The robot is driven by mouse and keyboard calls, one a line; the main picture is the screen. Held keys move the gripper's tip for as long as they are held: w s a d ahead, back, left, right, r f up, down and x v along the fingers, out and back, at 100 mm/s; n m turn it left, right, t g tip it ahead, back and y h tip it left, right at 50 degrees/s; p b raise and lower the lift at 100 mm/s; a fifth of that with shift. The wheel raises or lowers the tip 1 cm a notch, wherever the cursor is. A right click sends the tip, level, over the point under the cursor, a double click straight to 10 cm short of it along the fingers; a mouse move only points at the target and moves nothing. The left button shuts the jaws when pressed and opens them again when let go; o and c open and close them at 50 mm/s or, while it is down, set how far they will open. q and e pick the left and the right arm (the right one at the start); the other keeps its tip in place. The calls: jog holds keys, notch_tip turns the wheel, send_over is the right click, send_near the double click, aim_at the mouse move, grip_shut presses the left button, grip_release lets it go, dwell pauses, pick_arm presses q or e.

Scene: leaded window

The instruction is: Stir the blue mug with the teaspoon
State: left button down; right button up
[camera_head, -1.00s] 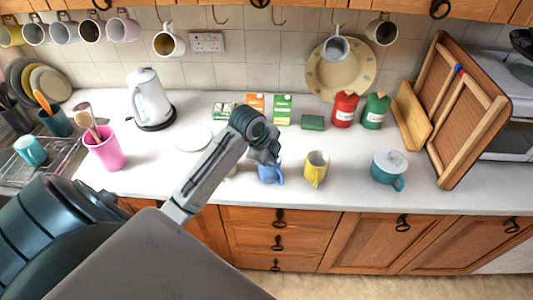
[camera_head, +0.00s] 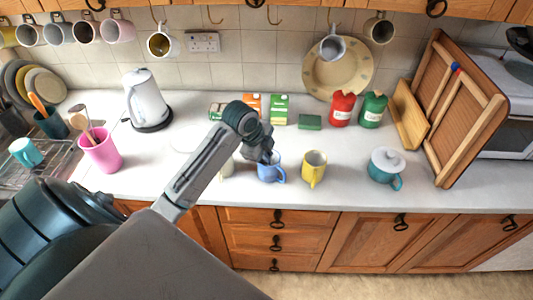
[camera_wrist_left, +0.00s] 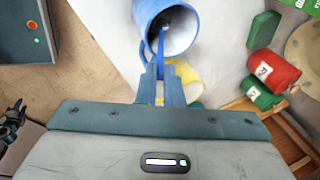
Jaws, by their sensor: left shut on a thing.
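The blue mug (camera_head: 269,173) stands upright on the white worktop, its handle to the right. In the left wrist view the mug (camera_wrist_left: 152,12) shows its open mouth and pale inside. My left gripper (camera_head: 264,158) is over the mug's rim, pointing down. Its fingers (camera_wrist_left: 160,88) are shut on the thin handle of the teaspoon (camera_wrist_left: 161,44), which reaches into the mug's mouth. The spoon's bowl is hard to make out inside the mug. The teaspoon is hidden by the gripper in the head view.
A yellow mug (camera_head: 314,170) stands close to the right, and a teal lidded pot (camera_head: 385,172) farther right. A pale mug (camera_head: 228,169) is partly hidden behind my arm. Cartons (camera_head: 279,108) and red and green canisters (camera_head: 342,108) stand behind. A pink utensil pot (camera_head: 103,155) stands left.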

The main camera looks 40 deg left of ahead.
pick_arm(q)
notch_tip(320, 180, up, 8)
jog(key=s+d, duration=0.2)
jog(key=s, duration=0.1)
dwell(0.9)
jog(key=shift+w, duration=0.1)
dwell(0.7)
notch_tip(320, 180, up, 5)
jog(key=shift+a+f, duration=0.1)
dwell(0.4)
dwell(0.4)
